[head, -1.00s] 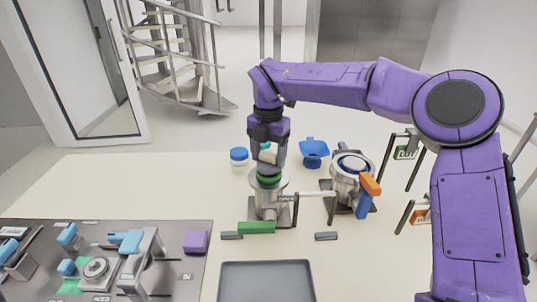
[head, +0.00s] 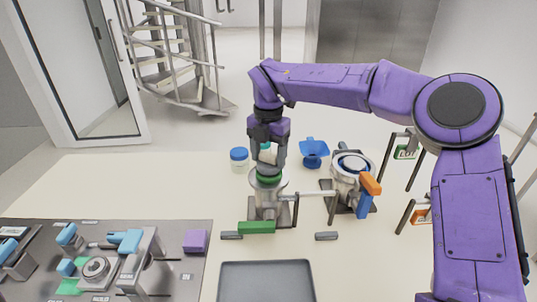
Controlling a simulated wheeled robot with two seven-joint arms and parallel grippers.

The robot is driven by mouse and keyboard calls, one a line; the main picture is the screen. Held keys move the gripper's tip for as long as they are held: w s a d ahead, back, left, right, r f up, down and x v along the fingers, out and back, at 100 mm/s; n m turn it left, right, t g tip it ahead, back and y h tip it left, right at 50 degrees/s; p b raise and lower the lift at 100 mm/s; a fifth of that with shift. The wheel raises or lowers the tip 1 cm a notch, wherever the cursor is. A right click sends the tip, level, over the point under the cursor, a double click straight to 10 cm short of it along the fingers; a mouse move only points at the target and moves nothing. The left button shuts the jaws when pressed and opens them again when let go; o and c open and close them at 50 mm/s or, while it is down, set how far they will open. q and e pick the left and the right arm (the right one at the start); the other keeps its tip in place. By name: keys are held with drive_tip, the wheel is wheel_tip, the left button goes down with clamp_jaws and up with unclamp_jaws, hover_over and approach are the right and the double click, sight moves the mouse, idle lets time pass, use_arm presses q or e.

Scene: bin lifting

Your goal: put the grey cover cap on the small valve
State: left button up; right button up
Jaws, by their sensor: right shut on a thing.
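The small valve (head: 262,208) is a metal body with a green ring (head: 268,180) near its top and a handle bar out to the right. It stands upright on a dark plate in the middle of the table. My right gripper (head: 268,162) points straight down over it, shut on the grey cover cap (head: 268,170). The cap is mostly hidden between the fingers. It is right at the valve's top, just above the green ring; I cannot tell if it touches. My left gripper is not in view.
A larger valve (head: 348,183) with a blue ring and orange-and-blue handle stands close on the right. A blue-lidded jar (head: 239,160) and blue funnel-like part (head: 314,153) are behind. A grey tray (head: 267,263) and a fixture board (head: 195,268) lie in front.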

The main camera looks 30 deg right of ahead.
sight(269, 154)
drive_tip(key=shift+f, duration=0.2)
idle(0.5)
drive_tip(key=o, duration=1)
drive_tip(key=shift+o, duration=0.5)
drive_tip(key=shift+r+p, duration=2.35)
drive_tip(key=shift+r, duration=0.85)
